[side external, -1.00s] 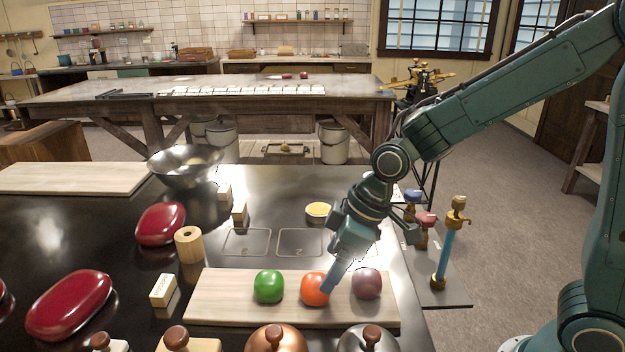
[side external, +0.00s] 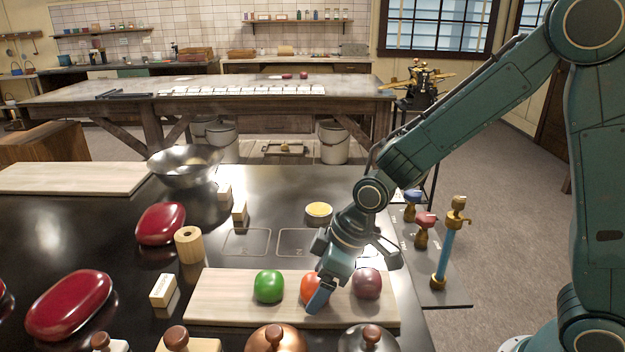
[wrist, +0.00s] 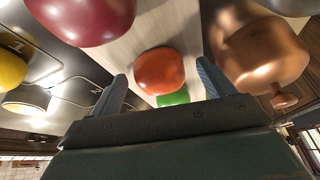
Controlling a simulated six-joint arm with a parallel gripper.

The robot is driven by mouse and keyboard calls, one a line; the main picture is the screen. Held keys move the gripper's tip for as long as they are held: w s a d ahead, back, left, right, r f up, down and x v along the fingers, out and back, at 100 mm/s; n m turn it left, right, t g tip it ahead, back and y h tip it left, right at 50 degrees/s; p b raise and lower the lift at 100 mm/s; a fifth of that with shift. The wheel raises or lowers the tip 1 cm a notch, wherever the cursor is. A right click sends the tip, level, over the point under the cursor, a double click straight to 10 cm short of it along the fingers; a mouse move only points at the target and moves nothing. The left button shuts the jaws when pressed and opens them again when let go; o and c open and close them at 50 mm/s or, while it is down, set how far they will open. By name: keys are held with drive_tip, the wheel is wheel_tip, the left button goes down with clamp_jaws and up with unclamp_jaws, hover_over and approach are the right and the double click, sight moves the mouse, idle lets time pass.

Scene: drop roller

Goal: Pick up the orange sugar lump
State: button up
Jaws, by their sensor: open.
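The orange lump (side external: 308,286) sits on a pale wooden board between a green lump (side external: 268,286) and a dark red-purple lump (side external: 367,284). My gripper (side external: 322,292) is low over the board, in front of part of the orange lump in the side view. In the wrist view the orange lump (wrist: 159,71) lies ahead of and between my two open fingers (wrist: 163,82), with nothing gripped. The green lump (wrist: 173,98) shows just beyond it, and the purple lump (wrist: 85,18) is at the upper left. I cannot tell whether a finger touches the orange lump.
The wooden board (side external: 225,297) lies on a black table. A copper dome with a knob (side external: 275,341) and a grey dome (side external: 368,341) stand close in front of the board. A wooden roller (side external: 188,245) and red oval cases (side external: 160,223) are at the left.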

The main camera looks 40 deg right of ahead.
drive_tip(key=shift+w+f, duration=0.1)
drive_tip(key=shift+f, duration=0.2)
drive_tip(key=shift+c, duration=0.4)
drive_tip(key=c, duration=1)
